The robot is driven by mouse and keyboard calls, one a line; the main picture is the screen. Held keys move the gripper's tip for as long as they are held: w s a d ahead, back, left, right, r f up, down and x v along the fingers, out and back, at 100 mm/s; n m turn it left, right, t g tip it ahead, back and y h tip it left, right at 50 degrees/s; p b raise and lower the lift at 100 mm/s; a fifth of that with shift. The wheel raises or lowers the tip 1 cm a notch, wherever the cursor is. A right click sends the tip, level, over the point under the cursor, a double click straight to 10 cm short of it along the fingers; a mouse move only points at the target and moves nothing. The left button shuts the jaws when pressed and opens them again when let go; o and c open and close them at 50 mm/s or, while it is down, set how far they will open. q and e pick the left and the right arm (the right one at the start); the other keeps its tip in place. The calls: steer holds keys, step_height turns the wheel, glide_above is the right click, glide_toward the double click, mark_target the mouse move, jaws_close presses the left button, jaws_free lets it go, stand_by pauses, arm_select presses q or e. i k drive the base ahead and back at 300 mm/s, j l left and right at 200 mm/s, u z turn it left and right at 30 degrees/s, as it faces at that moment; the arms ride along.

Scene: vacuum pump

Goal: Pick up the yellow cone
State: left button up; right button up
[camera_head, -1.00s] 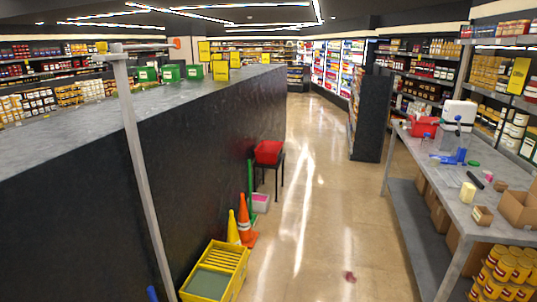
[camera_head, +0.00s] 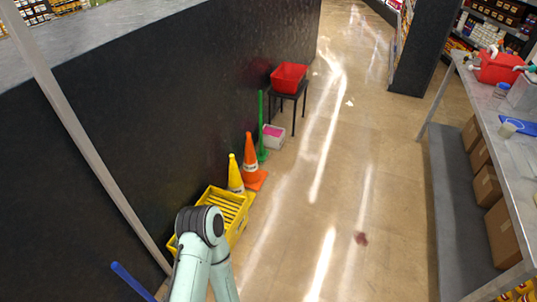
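The yellow cone (camera_head: 235,174) stands upright on the floor close to the dark wall, left of the picture's middle. It is between an orange cone (camera_head: 250,160) behind it and a yellow crate (camera_head: 241,222) in front. One of my arms rises from the bottom edge, its dark joint covering part of the crate. Neither gripper shows, and nothing is seen touching the cone.
A green post (camera_head: 261,128), a white bucket (camera_head: 273,137) and a red bin (camera_head: 288,76) on a black stool (camera_head: 293,116) line the wall. A metal table (camera_head: 511,165) with cardboard boxes (camera_head: 487,187) below is at right.

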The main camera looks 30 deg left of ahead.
mark_target(236, 183)
steer(key=i, duration=0.85)
steer(key=i+u, duration=0.15)
steer(key=i, duration=0.65)
steer(key=i+u, duration=0.4)
steer(key=i+l+u, duration=0.1)
steer(key=i+u, duration=0.2)
steer(key=u, duration=0.15)
steer(key=i+l+u, duration=0.2)
steer(key=i+u, duration=0.3)
steer(key=u, duration=0.3)
steer(key=i+u, duration=0.15)
steer(key=u, duration=0.25)
steer(key=i+l+u, duration=0.1)
steer(key=u, duration=0.35)
steer(key=i+l+u, duration=0.1)
steer(key=u, duration=0.3)
steer(key=i+l+u, duration=0.15)
steer(key=u, duration=0.15)
steer(key=i+l+u, duration=0.35)
steer(key=k+j, duration=0.1)
